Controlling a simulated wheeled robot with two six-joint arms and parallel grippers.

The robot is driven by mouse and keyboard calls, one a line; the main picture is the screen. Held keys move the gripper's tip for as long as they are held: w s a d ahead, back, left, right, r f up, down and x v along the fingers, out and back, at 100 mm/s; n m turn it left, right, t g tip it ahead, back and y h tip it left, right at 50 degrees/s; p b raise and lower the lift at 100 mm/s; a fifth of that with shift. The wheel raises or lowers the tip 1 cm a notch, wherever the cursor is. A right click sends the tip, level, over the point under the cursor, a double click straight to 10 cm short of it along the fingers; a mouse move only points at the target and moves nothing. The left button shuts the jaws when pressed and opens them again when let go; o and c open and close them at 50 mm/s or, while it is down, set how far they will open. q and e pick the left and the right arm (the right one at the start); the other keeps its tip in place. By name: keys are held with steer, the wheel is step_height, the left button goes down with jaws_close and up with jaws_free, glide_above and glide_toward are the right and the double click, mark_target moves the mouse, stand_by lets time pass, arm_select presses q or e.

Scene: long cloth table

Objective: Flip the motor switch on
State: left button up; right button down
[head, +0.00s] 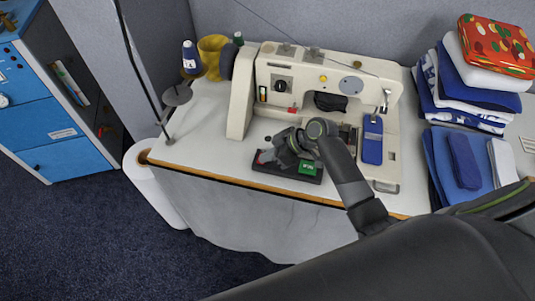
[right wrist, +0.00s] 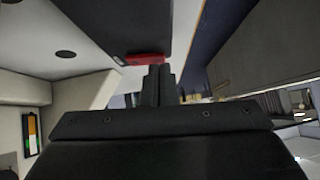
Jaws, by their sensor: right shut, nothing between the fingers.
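A low black box (head: 287,176) lies on the white table in front of the sewing machine (head: 330,75). It looks like the motor switch box. A green part with white marking (head: 309,168) shows at its right end. A little red shows near its left end, partly hidden by my right gripper (head: 268,157). That gripper is shut and empty, low over the left part of the box. In the right wrist view its closed fingers (right wrist: 160,72) are just by a red part (right wrist: 148,59) on a dark body; whether they touch it I cannot tell. My left gripper is not in view.
A blue pad (head: 372,140) lies on the machine's bed, right of my arm. Folded cloths (head: 470,85) are stacked at the right. Thread spools (head: 191,58) and a lamp pole stand at the left. The table's front left is clear.

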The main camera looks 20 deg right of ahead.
steer(key=shift+s+f, duration=0.1)
steer(key=shift+f, duration=0.2)
stand_by(0.4)
